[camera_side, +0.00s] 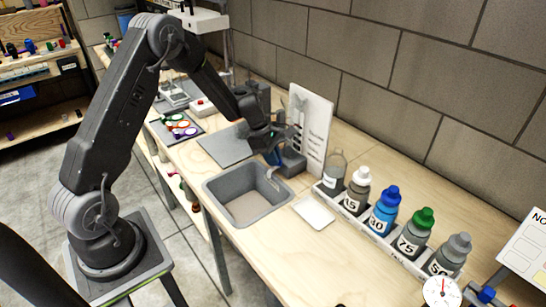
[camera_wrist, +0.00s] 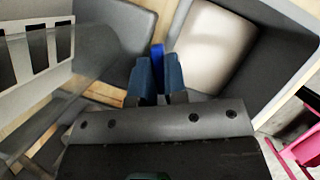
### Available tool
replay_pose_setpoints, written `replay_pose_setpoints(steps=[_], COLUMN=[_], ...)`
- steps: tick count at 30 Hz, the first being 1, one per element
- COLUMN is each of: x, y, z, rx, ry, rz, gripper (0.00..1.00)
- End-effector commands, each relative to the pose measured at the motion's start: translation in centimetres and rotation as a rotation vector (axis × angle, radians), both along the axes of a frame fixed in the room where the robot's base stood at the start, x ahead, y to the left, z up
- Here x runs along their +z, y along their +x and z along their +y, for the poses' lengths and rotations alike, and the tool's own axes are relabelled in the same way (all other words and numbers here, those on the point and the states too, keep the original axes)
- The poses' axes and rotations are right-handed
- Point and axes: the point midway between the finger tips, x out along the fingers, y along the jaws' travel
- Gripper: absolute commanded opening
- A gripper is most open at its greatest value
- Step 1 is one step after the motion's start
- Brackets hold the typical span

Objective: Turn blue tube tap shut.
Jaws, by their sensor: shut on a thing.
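My gripper (camera_side: 274,157) points down beside a small grey block (camera_side: 292,164) at the back edge of the grey sink (camera_side: 218,194). In the wrist view the two dark blue fingers (camera_wrist: 159,80) are closed together on a bright blue piece (camera_wrist: 157,53), the blue tap, of which only a narrow strip shows. The fingers hide the rest, so its turned angle cannot be told. A clear tube-like part (camera_wrist: 65,60) crosses the left of the wrist view.
A white board (camera_side: 317,120) with dark marks stands behind the block. A rack of several numbered bottles (camera_side: 383,210) lines the bench to the right. A white tray (camera_side: 314,213) lies right of the sink, and a grey mat (camera_side: 222,147) to its left.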

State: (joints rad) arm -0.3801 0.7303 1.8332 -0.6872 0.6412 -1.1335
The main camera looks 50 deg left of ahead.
Motion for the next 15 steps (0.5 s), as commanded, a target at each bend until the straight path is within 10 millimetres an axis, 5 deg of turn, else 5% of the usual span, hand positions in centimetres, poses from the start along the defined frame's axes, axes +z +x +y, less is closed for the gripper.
replay_pose_setpoints(steps=[5,6,9,15], x=[0.04,0.04,0.04,0.05], y=[0.01,0.01,0.01,0.0], z=[0.02,0.02,0.02,0.02], rx=[0.003,0.003,0.004,0.004], ry=[0.001,0.001,0.0,0.0], rz=[-0.001,-0.001,-0.001,-0.001], gripper=[0.0,0.15,0.23,0.23])
